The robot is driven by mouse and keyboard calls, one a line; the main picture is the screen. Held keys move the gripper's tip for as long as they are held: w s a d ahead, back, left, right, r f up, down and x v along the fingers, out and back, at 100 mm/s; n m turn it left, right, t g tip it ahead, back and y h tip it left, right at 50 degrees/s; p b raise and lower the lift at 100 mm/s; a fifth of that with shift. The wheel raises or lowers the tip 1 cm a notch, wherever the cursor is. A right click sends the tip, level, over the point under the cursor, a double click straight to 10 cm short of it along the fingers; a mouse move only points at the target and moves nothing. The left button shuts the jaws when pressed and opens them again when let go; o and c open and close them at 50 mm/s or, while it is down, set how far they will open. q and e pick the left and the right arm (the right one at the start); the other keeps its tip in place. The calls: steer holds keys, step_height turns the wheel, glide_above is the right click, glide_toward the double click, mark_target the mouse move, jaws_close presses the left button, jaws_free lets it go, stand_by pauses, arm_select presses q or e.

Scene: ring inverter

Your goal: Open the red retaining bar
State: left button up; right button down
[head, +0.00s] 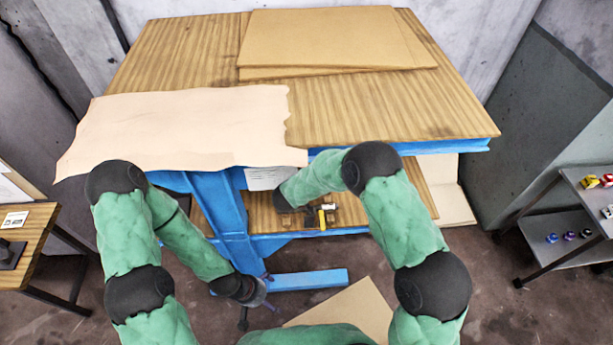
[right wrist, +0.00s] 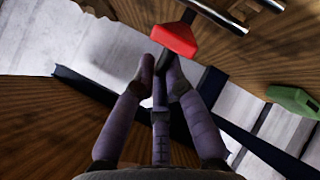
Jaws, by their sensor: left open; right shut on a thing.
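A red block-shaped piece (right wrist: 173,39), seemingly the retaining bar or its end, shows at the top middle of the right wrist view. My right gripper (right wrist: 163,65) is shut on it, with its fingertips at the lower side of the red piece. In the head view my right arm reaches the lower shelf under the table, and its gripper is too small and covered to make out. The red piece cannot be made out there. My left gripper (head: 257,298) hangs low beside the blue table leg, open and apart from the shelf.
Metal rods (right wrist: 240,12) lie above the red piece, and a green piece (right wrist: 296,101) is at the right. In the head view a yellow-and-black item (head: 324,217) is on the wooden lower shelf (head: 405,205). The blue table frame (head: 218,205) stands between my arms.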

steer(key=shift+w+r+p, duration=0.25)
steer(key=shift+r+p, duration=0.05)
steer(key=shift+r, duration=0.05)
steer(key=shift+a, duration=0.1)
steer(key=c, duration=1.4)
jaws_free()
steer(key=shift+f, duration=0.1)
steer(key=shift+o, duration=0.2)
steer(key=v, duration=1.2)
